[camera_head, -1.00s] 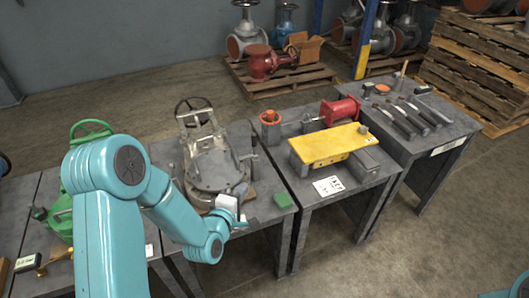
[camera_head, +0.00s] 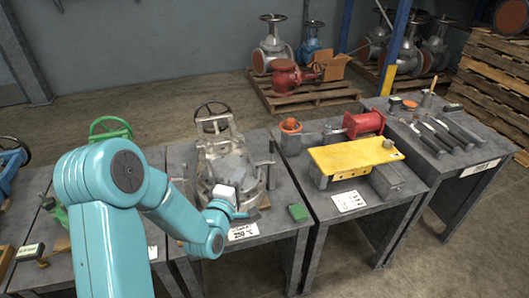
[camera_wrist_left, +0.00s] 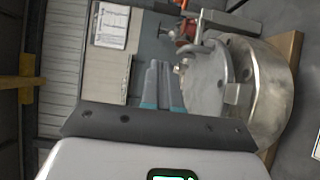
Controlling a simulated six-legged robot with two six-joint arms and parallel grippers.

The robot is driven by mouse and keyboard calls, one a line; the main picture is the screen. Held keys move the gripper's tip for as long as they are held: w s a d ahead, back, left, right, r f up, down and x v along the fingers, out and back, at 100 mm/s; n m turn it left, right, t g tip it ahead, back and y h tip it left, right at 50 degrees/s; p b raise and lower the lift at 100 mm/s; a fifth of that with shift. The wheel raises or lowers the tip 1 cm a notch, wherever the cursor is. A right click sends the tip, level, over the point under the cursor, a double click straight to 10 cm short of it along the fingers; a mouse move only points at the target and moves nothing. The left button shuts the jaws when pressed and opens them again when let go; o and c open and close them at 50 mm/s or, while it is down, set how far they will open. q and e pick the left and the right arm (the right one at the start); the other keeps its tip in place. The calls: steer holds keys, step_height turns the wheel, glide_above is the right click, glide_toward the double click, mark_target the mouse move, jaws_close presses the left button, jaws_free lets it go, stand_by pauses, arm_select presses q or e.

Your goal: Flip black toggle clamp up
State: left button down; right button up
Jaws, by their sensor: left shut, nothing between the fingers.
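A silver valve fixture (camera_head: 222,160) with a dark handwheel behind it stands on a grey table. A dark upright piece (camera_head: 271,160), which looks like the black toggle clamp, stands at its right side; its exact position is too small to tell. A similar dark upright piece stands at the fixture's left. My left gripper (camera_head: 250,217) is shut and empty at the fixture's front edge, apart from the dark piece. In the left wrist view, the silver round body (camera_wrist_left: 265,90) lies beyond my dark gripper (camera_wrist_left: 150,125). My right gripper is not in view.
The right-hand table holds a yellow plate (camera_head: 350,157) and a red cylinder (camera_head: 364,123). A further table holds several dark tools. A red valve (camera_head: 287,76) sits on a pallet behind.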

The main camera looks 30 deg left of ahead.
arm_select(q)
steer(key=p+x, duration=0.1)
steer(key=x, duration=0.8)
steer(key=shift+w, duration=0.25)
steer(key=shift+w+d+f, duration=0.1)
steer(key=shift+w+d, duration=0.2)
steer(key=shift+w, duration=0.35)
steer(key=shift+w+d+r, duration=0.1)
steer(key=shift+w+d, duration=0.2)
steer(key=shift+w, duration=0.35)
steer(key=shift+w+d+f, duration=0.1)
steer(key=shift+w+d, duration=0.2)
steer(key=shift+w, duration=0.4)
steer(key=shift+w+d, duration=0.1)
